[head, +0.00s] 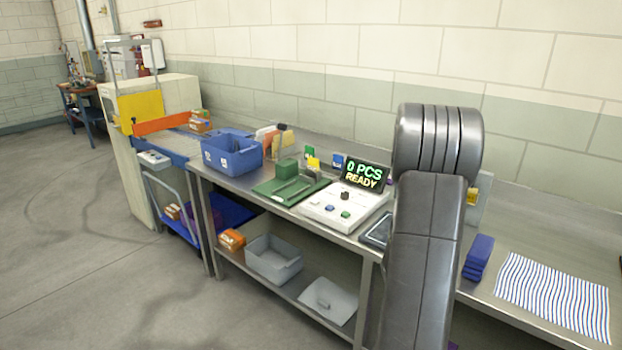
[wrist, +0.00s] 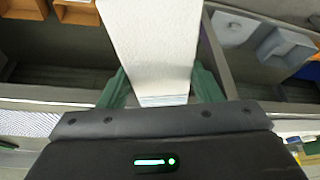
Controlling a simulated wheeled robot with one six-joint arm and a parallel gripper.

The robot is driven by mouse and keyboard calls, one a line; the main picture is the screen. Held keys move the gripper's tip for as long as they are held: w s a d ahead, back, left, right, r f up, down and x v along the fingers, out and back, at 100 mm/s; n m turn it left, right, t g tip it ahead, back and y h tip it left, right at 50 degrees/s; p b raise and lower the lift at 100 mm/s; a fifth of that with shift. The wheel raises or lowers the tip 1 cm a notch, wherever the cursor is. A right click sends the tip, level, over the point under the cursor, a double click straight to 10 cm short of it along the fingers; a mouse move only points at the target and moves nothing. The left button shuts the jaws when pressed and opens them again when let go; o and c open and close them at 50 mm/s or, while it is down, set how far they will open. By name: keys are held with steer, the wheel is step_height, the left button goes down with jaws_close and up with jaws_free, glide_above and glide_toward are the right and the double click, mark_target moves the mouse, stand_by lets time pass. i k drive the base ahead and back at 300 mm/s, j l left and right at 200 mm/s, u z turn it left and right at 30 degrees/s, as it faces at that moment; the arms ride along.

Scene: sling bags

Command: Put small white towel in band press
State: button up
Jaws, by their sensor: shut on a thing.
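The small white towel (wrist: 152,45) fills the top middle of the wrist view, a long pale strip with its folded end between the jaws. My gripper (wrist: 161,84) is shut on it, with a green finger on each side. The towel's far end runs out of the picture. In the head view my arm hides the gripper and the towel. A green-based device (head: 290,190) with a green block and an upright lever stands on the bench; it may be the band press, but I cannot tell for sure.
A white control box (head: 325,212) and a display reading "0 PCS READY" (head: 364,175) stand beside the green device. A blue bin (head: 231,152) is to the left. A striped cloth (head: 553,292) and folded blue cloths (head: 478,257) lie at right. A grey bin (head: 273,262) sits on the lower shelf.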

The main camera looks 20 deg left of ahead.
mark_target(294, 189)
steer(key=i+j, duration=0.1)
steer(key=j, duration=0.4)
steer(key=i+j, duration=0.1)
steer(key=j, duration=0.4)
steer(key=i+j, duration=0.1)
steer(key=j, duration=0.9)
steer(key=i, duration=0.05)
